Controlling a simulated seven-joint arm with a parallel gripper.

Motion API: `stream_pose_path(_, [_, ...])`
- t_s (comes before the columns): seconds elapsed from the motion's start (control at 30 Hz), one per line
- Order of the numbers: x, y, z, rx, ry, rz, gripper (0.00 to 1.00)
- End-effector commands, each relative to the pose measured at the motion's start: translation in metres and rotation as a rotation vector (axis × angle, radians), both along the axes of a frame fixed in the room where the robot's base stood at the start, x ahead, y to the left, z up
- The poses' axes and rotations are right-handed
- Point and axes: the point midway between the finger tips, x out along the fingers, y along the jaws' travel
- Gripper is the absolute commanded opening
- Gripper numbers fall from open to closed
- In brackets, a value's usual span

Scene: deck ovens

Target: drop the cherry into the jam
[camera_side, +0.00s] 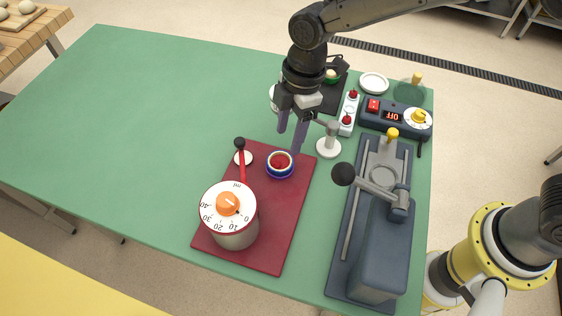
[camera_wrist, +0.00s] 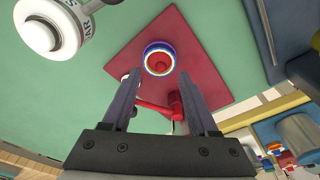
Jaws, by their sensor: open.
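A small bowl with a blue and white rim and a red filling, which looks like the jam (camera_side: 280,163), sits on the dark red board (camera_side: 283,215). In the wrist view the bowl (camera_wrist: 159,59) appears just beyond my fingertips. My gripper (camera_side: 291,140) is open above and slightly behind the bowl, pointing down. In the wrist view nothing shows held between the fingers (camera_wrist: 160,76). I cannot pick out a separate cherry; the red inside the bowl is too small to tell apart.
A dial timer (camera_side: 229,232) stands on the board, with a red lever beside it. A grey lever press (camera_side: 375,245) stands to the right. Behind it are a control box (camera_side: 384,114), a white switch strip (camera_side: 348,114) and a white plate (camera_side: 374,83). The green table's left is clear.

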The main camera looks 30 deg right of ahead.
Motion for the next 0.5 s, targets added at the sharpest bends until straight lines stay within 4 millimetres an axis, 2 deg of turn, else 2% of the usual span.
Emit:
stream_pose_path(0.17, [0.001, -0.003, 0.022, 0.003, -0.005, -0.001, 0.60])
stream_pose_path(0.5, [0.002, -0.014, 0.094, 0.004, -0.006, -0.003, 0.60])
